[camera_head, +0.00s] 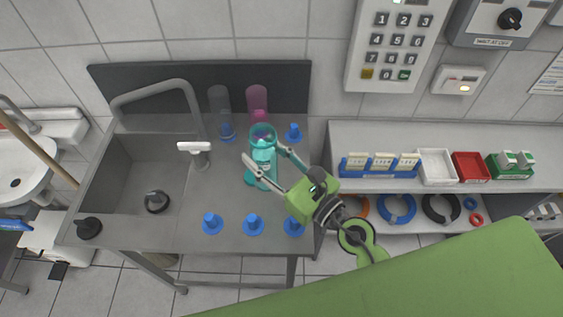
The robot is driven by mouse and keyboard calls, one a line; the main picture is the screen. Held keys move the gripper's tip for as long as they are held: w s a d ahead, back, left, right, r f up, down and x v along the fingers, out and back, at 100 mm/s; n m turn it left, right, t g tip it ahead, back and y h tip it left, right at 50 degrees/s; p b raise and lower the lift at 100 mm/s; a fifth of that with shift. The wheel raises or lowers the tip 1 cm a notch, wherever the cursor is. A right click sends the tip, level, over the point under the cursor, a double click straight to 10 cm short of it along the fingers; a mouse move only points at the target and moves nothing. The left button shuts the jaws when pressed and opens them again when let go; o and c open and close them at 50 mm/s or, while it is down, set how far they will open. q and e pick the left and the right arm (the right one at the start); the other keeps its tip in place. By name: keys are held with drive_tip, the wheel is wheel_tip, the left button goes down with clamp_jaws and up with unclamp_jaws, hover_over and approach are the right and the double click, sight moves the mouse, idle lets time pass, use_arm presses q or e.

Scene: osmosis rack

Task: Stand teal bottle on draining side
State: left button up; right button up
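The teal bottle (263,157) is translucent and looks roughly upright over the grey draining side (190,185), right of the sink basin. Its rounded upper end faces the camera. A teal patch (249,178) shows at its lower left; I cannot tell whether it is part of the bottle or a separate base. My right gripper (263,153) reaches in from the lower right, with one finger on each side of the bottle. I cannot tell whether the fingers touch it, or whether its lower end rests on the surface. My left gripper is not in view.
A clear bottle (219,103) and a pink bottle (257,100) stand behind. Several blue pegs (252,224) line the front; another (293,132) is at the back right. The faucet (190,105) arches over the basin (140,180). A shelf (345,140) with trays stands right.

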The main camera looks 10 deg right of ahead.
drive_tip(key=shift+w+d+f+b, duration=0.15)
drive_tip(key=shift+w+d+f, duration=0.25)
drive_tip(key=shift+d, duration=0.15)
drive_tip(key=shift+w+d+f+b, duration=0.15)
drive_tip(key=shift+w+d+f, duration=0.2)
drive_tip(key=shift+d, duration=0.2)
use_arm(q)
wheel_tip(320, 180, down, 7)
drive_tip(key=b, duration=0.6)
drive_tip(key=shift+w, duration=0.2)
use_arm(e)
drive_tip(key=w+d+f, duration=0.3)
drive_tip(key=f, duration=0.5)
drive_tip(key=shift+d+f, duration=0.2)
drive_tip(key=shift+f, duration=0.15)
drive_tip(key=shift+f, duration=0.2)
drive_tip(key=o, duration=1.2)
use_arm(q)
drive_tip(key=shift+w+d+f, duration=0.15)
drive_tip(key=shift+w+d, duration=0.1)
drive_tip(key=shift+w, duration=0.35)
